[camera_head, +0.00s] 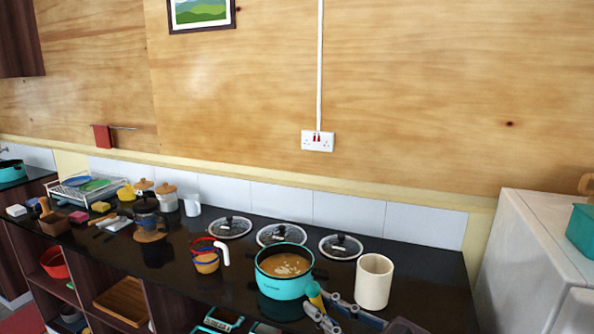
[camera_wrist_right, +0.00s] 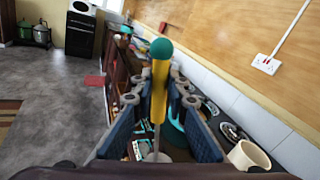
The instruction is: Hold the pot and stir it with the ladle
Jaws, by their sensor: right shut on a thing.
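The turquoise pot (camera_head: 283,286) stands on the dark counter, with brown soup inside. The ladle (camera_head: 315,294) has a yellow handle with a green end, at the pot's front right side. In the right wrist view the ladle (camera_wrist_right: 160,85) stands between the fingers of my right gripper (camera_wrist_right: 157,100), with its thin grey shaft running down. My right gripper also shows in the head view (camera_head: 324,310), shut on the ladle's handle. The head view does not show the ladle's bowl clearly. Part of the pot (camera_wrist_right: 178,132) is behind the fingers in the wrist view.
A cream canister (camera_head: 374,282) stands close to the right of my right gripper. Several glass lids (camera_head: 341,246) lie behind the pot. A white cabinet (camera_head: 530,260) bounds the counter at right.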

